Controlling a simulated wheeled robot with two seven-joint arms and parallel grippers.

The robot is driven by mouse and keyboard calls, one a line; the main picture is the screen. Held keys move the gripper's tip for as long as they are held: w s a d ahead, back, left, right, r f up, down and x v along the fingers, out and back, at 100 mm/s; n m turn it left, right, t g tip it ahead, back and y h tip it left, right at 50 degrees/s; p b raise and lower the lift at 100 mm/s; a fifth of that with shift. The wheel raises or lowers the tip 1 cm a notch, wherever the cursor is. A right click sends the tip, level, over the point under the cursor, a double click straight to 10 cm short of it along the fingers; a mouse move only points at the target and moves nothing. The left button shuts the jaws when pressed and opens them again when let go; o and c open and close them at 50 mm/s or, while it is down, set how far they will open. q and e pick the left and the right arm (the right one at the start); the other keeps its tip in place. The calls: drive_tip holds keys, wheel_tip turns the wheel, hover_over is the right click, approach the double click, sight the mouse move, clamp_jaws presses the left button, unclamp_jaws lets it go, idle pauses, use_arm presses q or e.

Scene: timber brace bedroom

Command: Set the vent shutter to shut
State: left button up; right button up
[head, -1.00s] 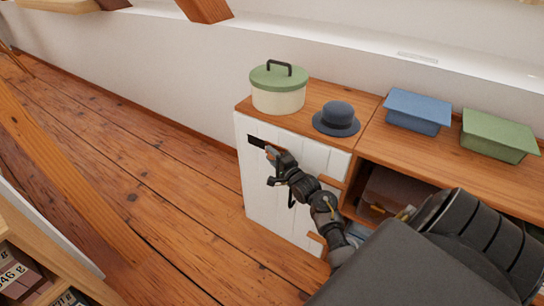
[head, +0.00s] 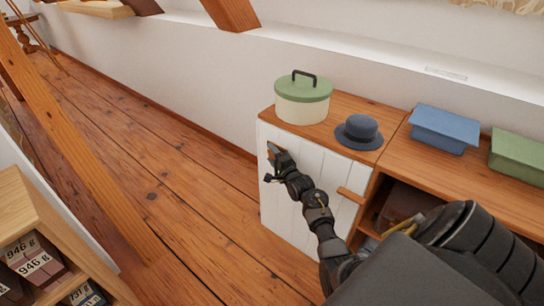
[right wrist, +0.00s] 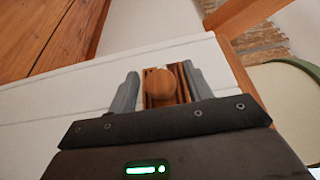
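The vent shutter (right wrist: 152,74) shows in the right wrist view as a small brown slatted panel in a white board front, with a round wooden knob (right wrist: 160,90). My right gripper (right wrist: 160,88) is open, with one finger on each side of the knob and a narrow gap to each. In the head view my right gripper (head: 274,152) is at the upper left of the white cabinet front (head: 305,190) and hides most of the vent there. I cannot tell how far the shutter stands open. My left gripper is not in view.
A cream pot with a green lid (head: 303,100) and a dark blue hat (head: 360,132) stand on the cabinet top. A blue box (head: 444,130) and a green box (head: 520,155) are farther right. A low bookcase (head: 30,215) stands at lower left. Floor between is clear.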

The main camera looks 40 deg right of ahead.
drive_tip(key=shift+s, duration=0.35)
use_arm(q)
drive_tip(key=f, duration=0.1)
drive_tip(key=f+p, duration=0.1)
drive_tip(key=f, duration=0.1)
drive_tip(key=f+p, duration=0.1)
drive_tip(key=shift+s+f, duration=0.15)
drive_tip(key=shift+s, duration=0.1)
use_arm(e)
drive_tip(key=s+a, duration=0.2)
drive_tip(key=s, duration=0.8)
